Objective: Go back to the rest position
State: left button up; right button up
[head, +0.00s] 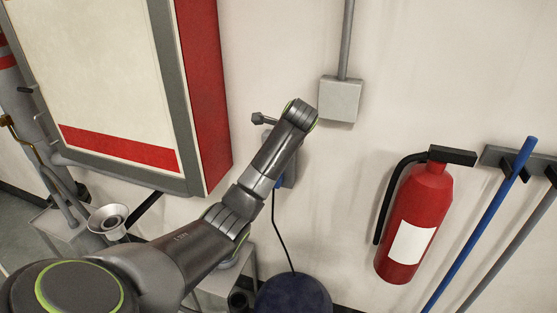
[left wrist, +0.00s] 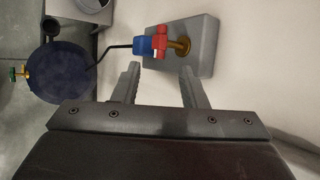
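My left arm reaches from the lower left toward the wall in the head view, its end in front of a grey wall plate (head: 291,172). The left gripper itself is hidden behind the arm there. In the left wrist view my left gripper (left wrist: 160,68) is open, its two fingers apart with nothing between them. Just beyond the fingertips is a blue and red fitting (left wrist: 152,43) on a brass stem, mounted on the grey plate (left wrist: 200,40). A bit of blue also shows in the head view. My right gripper is in neither view.
A black hose (head: 276,228) runs from the fitting to a dark blue round object (head: 293,296) below. A red-and-white cabinet (head: 206,95) is left of the arm. A fire extinguisher (head: 425,195) and a blue pole (head: 490,215) are right.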

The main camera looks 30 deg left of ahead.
pick_arm(q)
jog(key=shift+r, duration=0.25)
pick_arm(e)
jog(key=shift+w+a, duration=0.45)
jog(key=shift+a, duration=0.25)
pick_arm(q)
jog(key=shift+d, duration=0.1)
